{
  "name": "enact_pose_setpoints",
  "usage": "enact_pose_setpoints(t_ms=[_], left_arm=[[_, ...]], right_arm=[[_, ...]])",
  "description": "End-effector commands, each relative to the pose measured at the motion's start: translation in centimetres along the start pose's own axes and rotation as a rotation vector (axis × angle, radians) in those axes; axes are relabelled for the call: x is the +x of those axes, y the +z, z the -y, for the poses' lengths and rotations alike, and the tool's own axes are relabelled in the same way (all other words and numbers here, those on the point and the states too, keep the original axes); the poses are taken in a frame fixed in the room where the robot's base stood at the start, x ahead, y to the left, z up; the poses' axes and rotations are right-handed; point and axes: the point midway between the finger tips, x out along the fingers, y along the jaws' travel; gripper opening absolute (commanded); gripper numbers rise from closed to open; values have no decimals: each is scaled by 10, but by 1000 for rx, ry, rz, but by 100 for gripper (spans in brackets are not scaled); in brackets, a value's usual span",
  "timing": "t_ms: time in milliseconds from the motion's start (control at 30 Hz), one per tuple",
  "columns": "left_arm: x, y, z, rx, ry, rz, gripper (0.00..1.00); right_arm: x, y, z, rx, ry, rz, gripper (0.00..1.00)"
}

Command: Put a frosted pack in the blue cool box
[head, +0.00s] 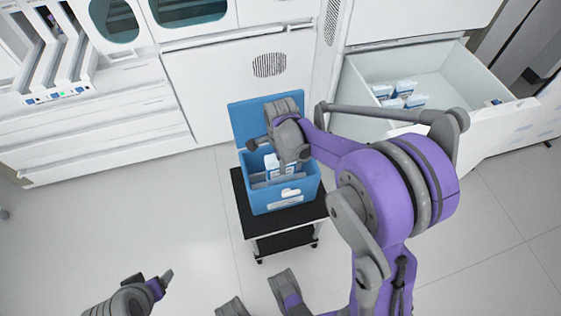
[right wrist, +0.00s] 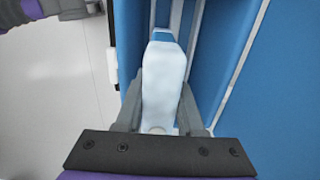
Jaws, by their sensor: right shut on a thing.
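The blue cool box (head: 262,203) stands open on a small black-topped cart, its lid raised at the back. My right gripper (head: 282,166) reaches down into the box, and my arm partly covers it. In the right wrist view my right gripper (right wrist: 160,118) is shut on a whitish frosted pack (right wrist: 164,80), with blue box walls (right wrist: 230,55) on both sides. The pack's white side also shows inside the box in the head view (head: 271,162). Whether it touches the box floor is hidden. My left gripper (head: 152,280) is low at the left, away from the box; its jaw opening is unclear.
An open white drawer (head: 432,72) at the right holds several white-and-blue packs (head: 404,88). The cart (head: 285,240) stands in front of white cabinets (head: 205,75). A device with upright slots (head: 62,70) sits on the left counter. The floor (head: 120,215) left of the cart is clear.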

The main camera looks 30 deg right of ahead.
Motion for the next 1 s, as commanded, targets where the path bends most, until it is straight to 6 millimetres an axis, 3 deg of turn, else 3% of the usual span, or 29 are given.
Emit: enact_pose_setpoints(t_ms=[700, 1000], left_arm=[[26, 12, 0, 0, 0, 9, 72], [26, 12, 0, 0, 0, 9, 72]], right_arm=[[34, 0, 0, 0, 1, 0, 0], [34, 0, 0, 0, 0, 0, 0]])
